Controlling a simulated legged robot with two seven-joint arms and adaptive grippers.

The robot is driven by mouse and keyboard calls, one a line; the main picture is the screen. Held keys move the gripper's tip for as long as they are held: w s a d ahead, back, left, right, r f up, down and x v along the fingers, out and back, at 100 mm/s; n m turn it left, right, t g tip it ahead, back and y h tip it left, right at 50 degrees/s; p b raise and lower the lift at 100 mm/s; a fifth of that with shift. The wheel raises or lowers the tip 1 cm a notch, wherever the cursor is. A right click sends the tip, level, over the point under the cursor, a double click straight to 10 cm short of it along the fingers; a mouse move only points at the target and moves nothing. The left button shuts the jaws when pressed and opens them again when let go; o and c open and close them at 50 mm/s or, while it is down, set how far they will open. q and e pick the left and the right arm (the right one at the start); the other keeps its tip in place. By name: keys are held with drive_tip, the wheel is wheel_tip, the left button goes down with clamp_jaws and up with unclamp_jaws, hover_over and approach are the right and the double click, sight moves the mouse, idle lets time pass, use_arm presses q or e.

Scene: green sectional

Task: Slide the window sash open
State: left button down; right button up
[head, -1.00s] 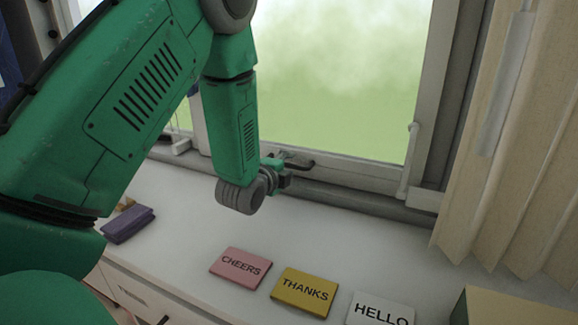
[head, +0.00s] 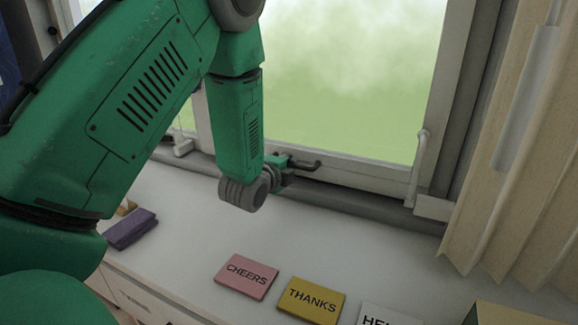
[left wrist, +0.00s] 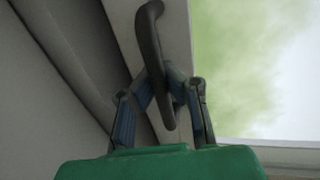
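The window sash (head: 365,177) has a pale frame around a large pane with blurred green outside. A dark curved handle (head: 308,165) sits on its bottom rail; the handle also shows in the left wrist view (left wrist: 150,42). My left gripper (head: 287,178) is at this handle, low on the sash. In the left wrist view its two blue-padded fingers (left wrist: 163,85) close in from both sides on the lower part of the handle and appear to touch it. The arm hides part of the sash's left side. My right gripper is not in view.
A white sill (head: 185,225) lies below the window. On it are a purple block (head: 130,229), a pink CHEERS card (head: 246,276), a yellow THANKS card (head: 311,300) and a white card (head: 385,315) cut off by the frame. A beige curtain (head: 520,170) hangs at the right.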

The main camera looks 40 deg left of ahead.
use_arm(q)
drive_tip(key=p, duration=1.4)
approach(301, 69)
drive_tip(key=x, duration=0.5)
drive_tip(key=shift+a+f, duration=0.1)
